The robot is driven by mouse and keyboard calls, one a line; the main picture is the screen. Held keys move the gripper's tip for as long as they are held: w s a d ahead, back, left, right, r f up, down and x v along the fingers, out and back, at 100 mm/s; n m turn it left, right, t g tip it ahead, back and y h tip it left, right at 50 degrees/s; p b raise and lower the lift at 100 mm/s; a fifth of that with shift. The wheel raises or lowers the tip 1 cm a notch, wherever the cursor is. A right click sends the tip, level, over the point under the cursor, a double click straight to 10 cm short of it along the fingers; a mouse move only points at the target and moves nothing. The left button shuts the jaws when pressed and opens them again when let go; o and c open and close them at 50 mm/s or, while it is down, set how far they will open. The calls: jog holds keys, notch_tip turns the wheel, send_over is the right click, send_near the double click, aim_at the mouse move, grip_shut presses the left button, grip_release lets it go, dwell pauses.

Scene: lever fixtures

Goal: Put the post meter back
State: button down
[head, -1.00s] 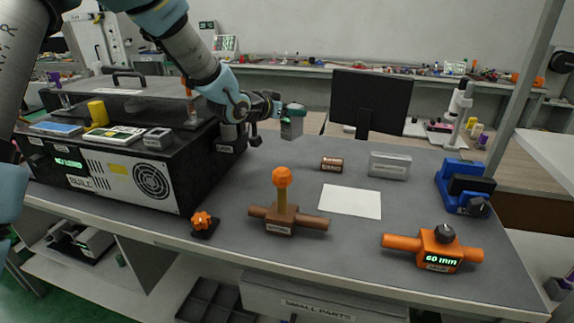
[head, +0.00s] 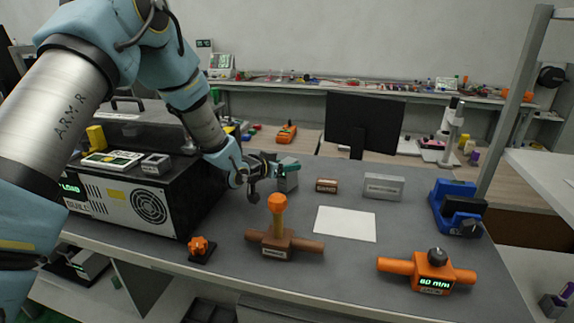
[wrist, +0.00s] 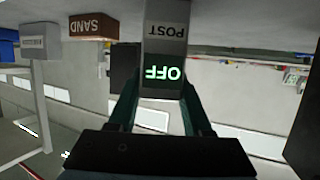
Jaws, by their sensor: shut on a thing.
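The post meter (head: 288,183) is a small grey block. In the wrist view it (wrist: 165,45) shows upside down, with a POST label and a green OFF readout. My gripper (head: 286,165) is shut on its upper part, one dark teal finger on each side. The meter is upright, low over the back of the grey bench (head: 340,275), to the left of the brown SAND block (head: 327,186). I cannot tell whether its base touches the bench.
A black machine (head: 150,200) stands left of my gripper. In front are a brown fixture with an orange-knobbed lever (head: 278,230) and a small orange knob (head: 199,246). To the right are a grey block (head: 384,187), white sheet (head: 345,224), orange fixture (head: 428,270) and blue fixture (head: 457,207).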

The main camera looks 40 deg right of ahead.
jog(key=shift+f, duration=0.15)
jog(key=c, duration=0.6)
grip_release()
jog(key=shift+r, duration=0.25)
jog(key=b+v, duration=0.3)
jog(key=v, duration=0.9)
jog(key=shift+b, duration=0.4)
